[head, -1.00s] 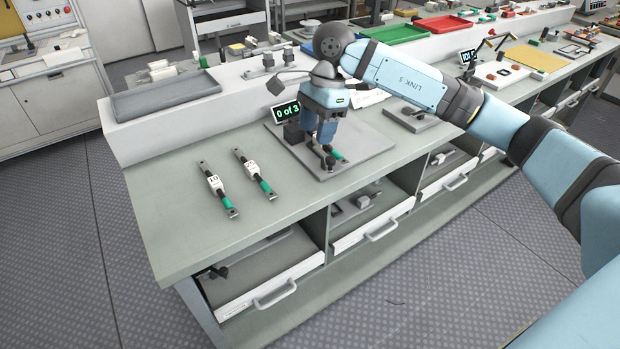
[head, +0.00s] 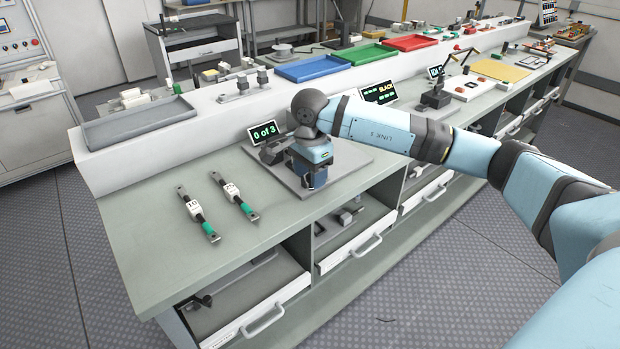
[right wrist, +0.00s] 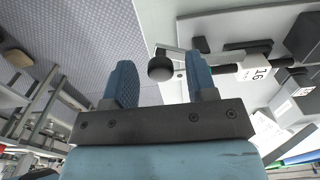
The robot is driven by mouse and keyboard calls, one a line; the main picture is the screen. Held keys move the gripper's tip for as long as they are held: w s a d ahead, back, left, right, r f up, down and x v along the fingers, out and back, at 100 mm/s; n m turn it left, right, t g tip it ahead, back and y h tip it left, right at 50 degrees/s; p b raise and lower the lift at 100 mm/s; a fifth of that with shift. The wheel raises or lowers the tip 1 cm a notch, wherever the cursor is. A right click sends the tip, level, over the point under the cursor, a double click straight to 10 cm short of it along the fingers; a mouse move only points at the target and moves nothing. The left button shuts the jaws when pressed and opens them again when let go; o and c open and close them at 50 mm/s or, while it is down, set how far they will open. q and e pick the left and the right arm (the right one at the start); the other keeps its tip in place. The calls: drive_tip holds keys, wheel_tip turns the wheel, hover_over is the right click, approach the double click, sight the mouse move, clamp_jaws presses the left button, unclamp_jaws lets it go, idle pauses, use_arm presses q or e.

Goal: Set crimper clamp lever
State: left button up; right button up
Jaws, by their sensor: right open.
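The test fixture's grey base plate (head: 350,165) lies on the bench by a small display (head: 263,133) reading "0 of 3". My right gripper (head: 314,178) is low over this plate and hides most of the fixture in the head view. In the right wrist view, the right gripper (right wrist: 162,80) is open. A fuse labelled 16 (right wrist: 252,73) sits right of the fingers. My left gripper is out of view.
Two fuses, labelled 10 (head: 195,211) and 25 (head: 231,192), lie on the bench left of the plate. A grey tray (head: 140,122) stands on the raised ledge. Blue (head: 314,68), green (head: 364,54) and red (head: 410,42) trays stand farther back. The bench front is clear.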

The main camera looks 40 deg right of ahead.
drive_tip(key=shift+f, duration=0.7)
drive_tip(key=c, duration=0.9)
